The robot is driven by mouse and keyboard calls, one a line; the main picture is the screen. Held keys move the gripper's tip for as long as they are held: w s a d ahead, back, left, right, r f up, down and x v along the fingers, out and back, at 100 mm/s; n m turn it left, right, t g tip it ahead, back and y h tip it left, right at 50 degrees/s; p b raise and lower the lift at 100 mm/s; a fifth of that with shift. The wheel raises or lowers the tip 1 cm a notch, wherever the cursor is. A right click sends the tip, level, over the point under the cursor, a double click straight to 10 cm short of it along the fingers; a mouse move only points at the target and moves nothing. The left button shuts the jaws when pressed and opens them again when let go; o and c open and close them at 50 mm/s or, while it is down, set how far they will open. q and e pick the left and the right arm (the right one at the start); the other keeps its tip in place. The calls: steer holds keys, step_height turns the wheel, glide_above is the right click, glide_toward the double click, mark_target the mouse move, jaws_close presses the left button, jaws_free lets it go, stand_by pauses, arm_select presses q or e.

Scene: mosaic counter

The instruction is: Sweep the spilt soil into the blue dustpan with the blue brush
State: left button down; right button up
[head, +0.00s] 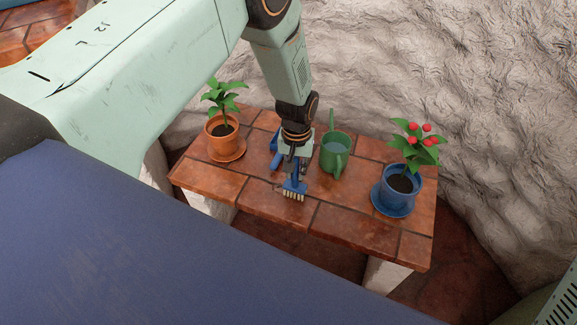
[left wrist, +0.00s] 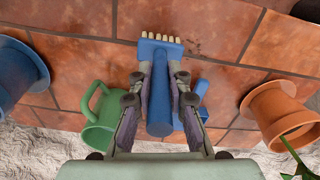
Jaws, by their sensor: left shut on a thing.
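The blue brush (head: 294,187) has pale bristles and a thick handle. My left gripper (head: 296,172) is shut on it, with a finger on each side of the handle in the left wrist view (left wrist: 160,112). The bristle end lies over the tiled counter near its front edge; I cannot tell whether it touches. The blue dustpan (head: 275,160) is just left of the gripper in the head view, partly hidden by it. In the left wrist view the dustpan (left wrist: 201,88) shows behind the right finger. A few dark soil specks (left wrist: 193,46) lie beside the bristles. My right gripper is not in view.
A green watering can (head: 335,155) stands close right of the gripper. A terracotta pot plant (head: 222,141) stands on the left, a blue pot with red-fruited plant (head: 400,188) on the right. The counter's front edge (head: 300,228) is near; a rough wall (head: 400,60) rises behind.

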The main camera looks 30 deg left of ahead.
arm_select(q)
steer(key=shift+d, duration=0.45)
steer(key=shift+w+b, duration=0.5)
steer(key=shift+w, duration=0.35)
steer(key=shift+s+a+r+p, duration=0.15)
steer(key=shift+a+p, duration=0.3)
steer(key=shift+a, duration=4.9)
steer(key=shift+w+d+b, duration=0.8)
steer(key=shift+w+d, duration=0.8)
steer(key=shift+d, duration=3.55)
steer(key=shift+s+a+p, duration=0.2)
steer(key=shift+a+p, duration=0.1)
steer(key=shift+a, duration=2.35)
steer(key=shift+s+a+p, duration=0.2)
steer(key=shift+a+p, duration=0.05)
steer(key=shift+a, duration=2.35)
